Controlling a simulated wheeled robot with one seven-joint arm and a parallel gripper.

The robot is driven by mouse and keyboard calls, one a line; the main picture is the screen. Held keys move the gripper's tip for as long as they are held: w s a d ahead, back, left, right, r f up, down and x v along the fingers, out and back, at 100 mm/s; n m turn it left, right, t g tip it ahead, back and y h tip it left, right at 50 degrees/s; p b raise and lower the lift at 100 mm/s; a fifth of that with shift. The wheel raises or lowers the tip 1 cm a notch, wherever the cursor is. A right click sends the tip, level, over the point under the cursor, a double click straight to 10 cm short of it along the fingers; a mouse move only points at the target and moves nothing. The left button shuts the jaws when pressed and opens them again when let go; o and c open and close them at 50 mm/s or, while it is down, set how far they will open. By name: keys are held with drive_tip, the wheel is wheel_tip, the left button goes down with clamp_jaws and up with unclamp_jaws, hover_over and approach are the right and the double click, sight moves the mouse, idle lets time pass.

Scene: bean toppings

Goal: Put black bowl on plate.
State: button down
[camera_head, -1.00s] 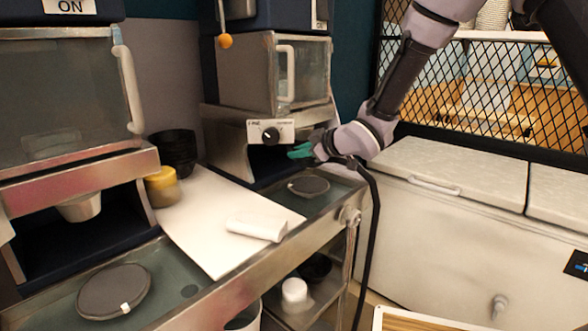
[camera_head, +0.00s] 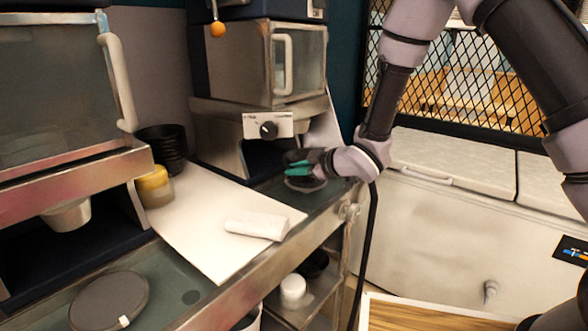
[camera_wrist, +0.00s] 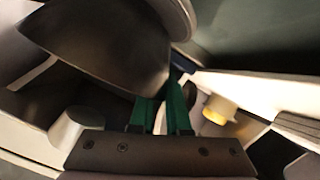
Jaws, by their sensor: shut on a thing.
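My gripper (camera_head: 292,166), with green fingers, is low over the right end of the counter. In the wrist view its green fingers (camera_wrist: 165,108) are shut at the edge of a large dark curved shape, which looks like the tilted black bowl (camera_wrist: 100,45). The bowl is hard to pick out in the head view against the dark machine opening. A dark round plate (camera_head: 306,184) lies on the counter just below my gripper, partly hidden by it. Its rounded edge seems to show at the top of the wrist view (camera_wrist: 181,15). I cannot tell whether bowl and plate touch.
A stack of black bowls (camera_head: 162,147) and a yellow jar (camera_head: 154,187) stand at the back. A white roll (camera_head: 257,225) lies on a white sheet (camera_head: 200,222). A second dark disc (camera_head: 108,301) is at front left. A machine (camera_head: 258,65) overhangs the plate.

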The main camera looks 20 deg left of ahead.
drive_tip(key=c, duration=0.9)
unclamp_jaws()
drive_tip(key=shift+o, duration=0.2)
drive_tip(key=shift+r, duration=0.1)
drive_tip(key=shift+s+d+r, duration=0.15)
drive_tip(key=shift+d, duration=0.2)
drive_tip(key=v, duration=1.1)
drive_tip(key=w+d+r+m+t+h, duration=0.3)
drive_tip(key=w+d+r+m, duration=0.3)
drive_tip(key=d, duration=0.4)
drive_tip(key=d+r+m+t+h, duration=0.1)
drive_tip(key=d+r+m+h, duration=0.6)
drive_tip(key=d, duration=0.8)
drive_tip(key=s+d+r+m+g, duration=0.1)
drive_tip(key=s+d+r+m, duration=0.3)
drive_tip(key=s, duration=0.5)
drive_tip(key=s+d+r+m+g, duration=0.1)
drive_tip(key=s+d+r+m, duration=0.3)
drive_tip(key=s, duration=0.5)
drive_tip(key=d+m, duration=0.1)
drive_tip(key=d, duration=0.1)
drive_tip(key=shift+s+d+r+m+g, duration=0.25)
drive_tip(key=shift+d+m+g, duration=0.05)
drive_tip(key=shift+d, duration=0.05)
